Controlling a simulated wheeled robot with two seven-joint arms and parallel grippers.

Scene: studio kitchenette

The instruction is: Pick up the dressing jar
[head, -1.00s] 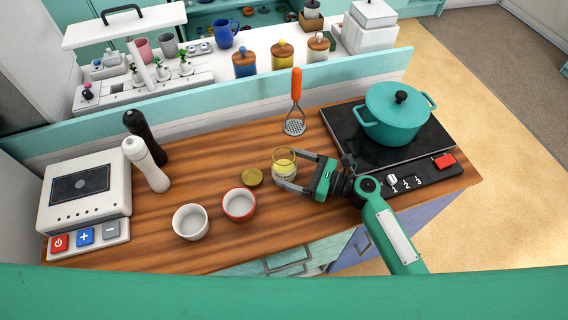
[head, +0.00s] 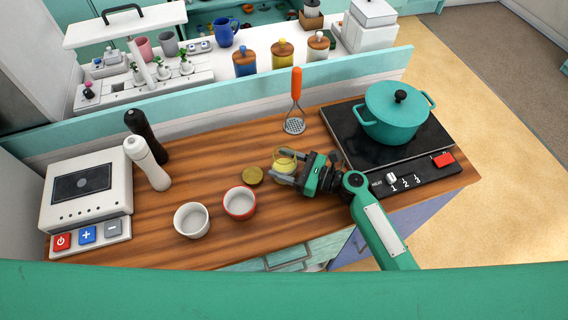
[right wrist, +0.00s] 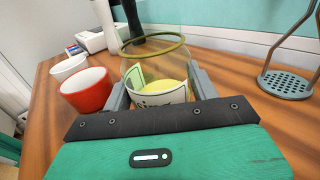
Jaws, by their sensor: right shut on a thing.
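The dressing jar (head: 285,158) is clear glass with yellow dressing inside and an open top. In the right wrist view the jar (right wrist: 158,92) shows a white label with a green patch and stands between the two fingers. My right gripper (head: 284,176) is shut on the jar from the right side, over the wooden counter. I cannot tell whether the jar's base touches the counter. A round brownish-gold lid (head: 252,176) lies on the counter just left of the jar. My left gripper is not in view.
A red bowl (head: 240,203) and a white bowl (head: 191,220) stand left of the gripper. A masher (head: 295,105) with an orange handle is behind the jar. A teal pot (head: 396,118) sits on the black hob at right. Shakers (head: 147,163) stand at left.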

